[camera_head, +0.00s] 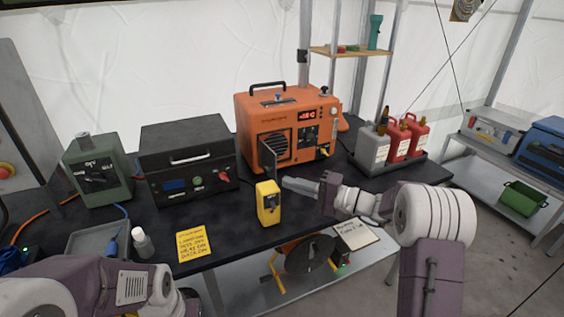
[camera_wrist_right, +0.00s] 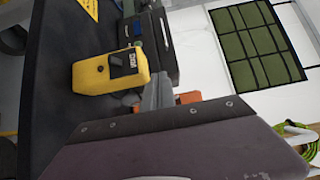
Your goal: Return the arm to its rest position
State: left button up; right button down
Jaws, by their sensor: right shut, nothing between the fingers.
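My right arm comes in from the right in the head view, and its gripper (camera_head: 287,183) points left over the black table, just beside the yellow handheld device (camera_head: 268,206). The gripper is shut and empty. The device stands upright near the front edge of the table; I cannot tell whether the gripper touches it. The device also shows in the right wrist view (camera_wrist_right: 108,73), close to my grey fingers (camera_wrist_right: 158,92). My left arm shows only as purple and white links at the lower left; its gripper is not visible.
An orange generator-like unit (camera_head: 282,125) stands behind the gripper. A black case (camera_head: 187,160) and a green box (camera_head: 97,170) stand left. Red and grey bottles sit in a tray (camera_head: 408,170) at right.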

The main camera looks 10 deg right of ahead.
jog(key=s+a+r+n+g, duration=0.2)
jog(key=s+a+n+g, duration=0.25)
jog(key=s+a, duration=0.4)
jog(key=s+a+f+n+g+h, duration=0.1)
jog(key=s+f+g+h, duration=0.35)
jog(key=s+f, duration=0.6)
jog(key=s+d+f+n+h, duration=0.1)
jog(key=s+d+f+h, duration=0.45)
jog(key=d, duration=0.35)
jog(key=s+d+f+n+h, duration=0.1)
jog(key=s+d+f+h, duration=0.4)
jog(key=d, duration=0.3)
notch_tip(320, 180, up, 12)
jog(key=w+m+p, duration=0.1)
jog(key=w+p, duration=0.1)
jog(key=p, duration=1)
jog(key=shift+w+d+t+p, duration=0.2)
jog(key=shift+w+t+p, duration=0.1)
jog(key=shift+w+p, duration=0.1)
